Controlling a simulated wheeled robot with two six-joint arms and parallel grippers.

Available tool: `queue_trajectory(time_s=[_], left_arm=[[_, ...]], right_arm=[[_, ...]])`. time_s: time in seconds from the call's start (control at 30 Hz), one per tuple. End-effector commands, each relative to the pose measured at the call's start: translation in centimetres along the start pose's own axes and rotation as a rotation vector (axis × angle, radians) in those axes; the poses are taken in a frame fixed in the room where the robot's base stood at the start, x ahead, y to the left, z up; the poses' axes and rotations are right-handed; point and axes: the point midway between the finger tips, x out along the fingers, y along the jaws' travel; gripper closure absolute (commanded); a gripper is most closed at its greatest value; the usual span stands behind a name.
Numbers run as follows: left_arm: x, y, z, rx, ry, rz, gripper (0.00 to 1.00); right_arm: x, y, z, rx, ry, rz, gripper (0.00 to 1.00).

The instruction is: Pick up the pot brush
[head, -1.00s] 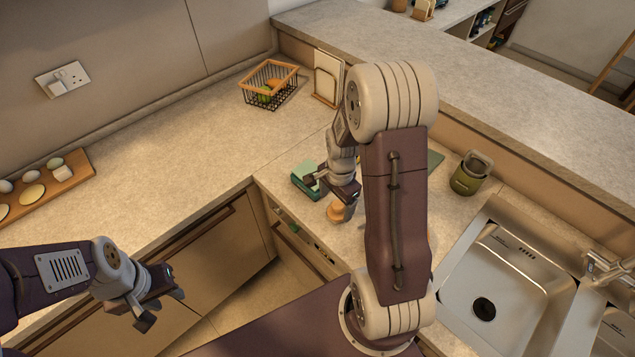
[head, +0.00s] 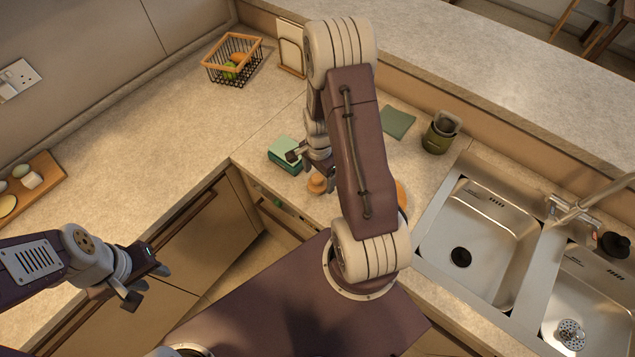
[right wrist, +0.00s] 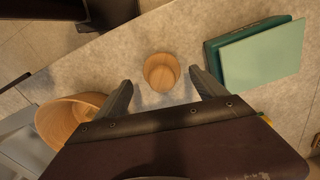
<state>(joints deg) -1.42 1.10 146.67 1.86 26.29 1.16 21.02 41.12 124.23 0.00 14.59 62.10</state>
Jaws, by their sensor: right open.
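The pot brush (head: 317,184) shows as a small round wooden piece on the counter near its front edge. In the right wrist view, its round wooden top (right wrist: 161,72) lies ahead of and between the two fingertips; any bristles are hidden. My right gripper (head: 316,166) is open and empty, close to the brush from above. Its spread fingers (right wrist: 161,85) also show in the right wrist view; I cannot tell whether they touch the brush. My left gripper (head: 147,284) is open and empty in front of the left cabinets.
A green box with a pale top (head: 286,151) stands just left of the brush. A wooden bowl (right wrist: 62,122) is on its other side, mostly hidden by my arm in the head view. A green canister (head: 437,140) and the sink (head: 478,225) lie to the right.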

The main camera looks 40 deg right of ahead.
Motion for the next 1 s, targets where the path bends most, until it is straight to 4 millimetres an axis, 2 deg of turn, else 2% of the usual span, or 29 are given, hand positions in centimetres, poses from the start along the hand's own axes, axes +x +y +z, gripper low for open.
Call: queue_trajectory(time_s=[0.1, 0.23, 0.5, 0.73, 0.77, 1.0], left_arm=[[-1.0, 0.0, -0.1, 0.0, 0.0, 0.0, 0.64], [-1.2, 0.0, -0.1, 0.0, 0.0, 0.0, 0.64], [-1.1, 0.0, -0.1, 0.0, 0.0, 0.0, 0.64], [-1.1, 0.0, -0.1, 0.0, 0.0, 0.0, 0.64], [-1.1, 0.0, -0.1, 0.0, 0.0, 0.0, 0.64], [-1.1, 0.0, -0.1, 0.0, 0.0, 0.0, 0.64]], right_arm=[[1.8, -0.2, 0.2, -0.001, -0.003, 0.006, 0.19], [3.7, -0.3, 0.2, 0.0, -0.001, 0.003, 0.19], [4.3, -0.4, 0.1, 0.0, 0.0, 0.001, 0.19], [4.3, -0.4, 0.1, 0.0, 0.0, 0.001, 0.83], [4.2, -0.4, 0.1, 0.0, 0.0, 0.001, 0.87], [4.1, -0.4, 0.1, 0.0, 0.0, 0.0, 0.87]])
